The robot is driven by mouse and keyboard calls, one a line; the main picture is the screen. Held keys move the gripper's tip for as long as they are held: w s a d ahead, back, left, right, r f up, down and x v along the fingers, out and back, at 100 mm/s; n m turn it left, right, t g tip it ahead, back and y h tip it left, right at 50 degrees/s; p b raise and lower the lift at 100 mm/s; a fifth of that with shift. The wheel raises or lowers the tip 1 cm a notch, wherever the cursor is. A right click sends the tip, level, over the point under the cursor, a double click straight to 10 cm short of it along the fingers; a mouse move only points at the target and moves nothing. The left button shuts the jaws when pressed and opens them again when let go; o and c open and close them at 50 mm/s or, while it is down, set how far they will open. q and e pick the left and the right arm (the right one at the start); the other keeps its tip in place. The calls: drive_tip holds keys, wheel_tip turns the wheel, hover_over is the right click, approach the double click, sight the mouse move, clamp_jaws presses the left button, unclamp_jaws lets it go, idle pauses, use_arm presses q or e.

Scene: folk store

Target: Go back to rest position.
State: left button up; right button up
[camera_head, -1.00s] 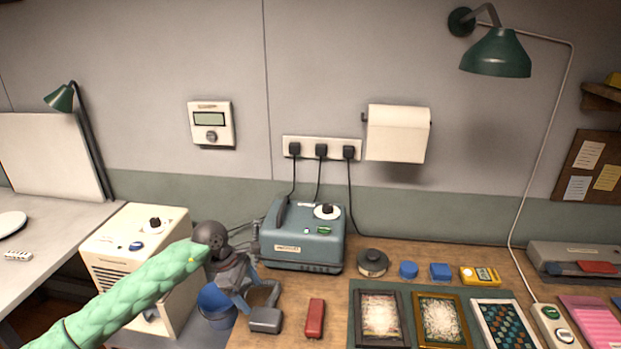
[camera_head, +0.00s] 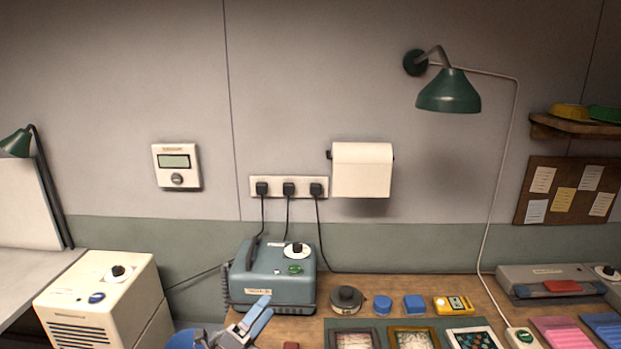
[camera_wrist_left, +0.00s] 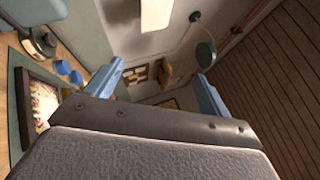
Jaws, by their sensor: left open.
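My left gripper (camera_head: 263,309) shows at the bottom edge of the head view, in front of the blue-grey machine (camera_head: 272,280). Its two blue fingers are apart with nothing between them. In the left wrist view, the fingers of my left gripper (camera_wrist_left: 160,75) are spread wide and empty, with the wall and room beyond them. The rest of my left arm is below the head view. My right gripper is in neither view.
The wooden bench (camera_head: 395,294) holds a dark round tin (camera_head: 347,299), blue pieces, a yellow device (camera_head: 453,304) and framed panels. A cream box (camera_head: 100,297) stands at left. A blue bucket (camera_head: 187,339) is partly visible. A green lamp (camera_head: 448,92) hangs at upper right.

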use_arm(q)
drive_tip(key=s+a+f+n+g+y, duration=0.1)
drive_tip(key=s+a+f+n+y, duration=0.3)
drive_tip(key=a+f+n+y, duration=0.45)
drive_tip(key=s+a+f+n+g+y, duration=0.25)
drive_tip(key=f+n+y, duration=0.3)
drive_tip(key=n, duration=0.65)
drive_tip(key=s+f+n+g, duration=0.3)
drive_tip(key=s+f+g, duration=0.25)
drive_tip(key=s, duration=0.65)
drive_tip(key=s+f+n+g, duration=0.45)
drive_tip(key=s+f, duration=0.25)
drive_tip(key=s, duration=0.4)
wheel_tip(320, 180, down, 25)
drive_tip(key=w+d+g+h, duration=0.1)
drive_tip(key=w+d+g, duration=0.1)
drive_tip(key=s+f, duration=0.4)
drive_tip(key=f, duration=0.7)
drive_tip(key=s+f+m, duration=0.1)
drive_tip(key=s+f, duration=0.3)
drive_tip(key=f, duration=0.8)
drive_tip(key=shift+s, duration=0.3)
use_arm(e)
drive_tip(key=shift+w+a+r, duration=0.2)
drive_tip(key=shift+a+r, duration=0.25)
use_arm(q)
drive_tip(key=shift+g, duration=0.25)
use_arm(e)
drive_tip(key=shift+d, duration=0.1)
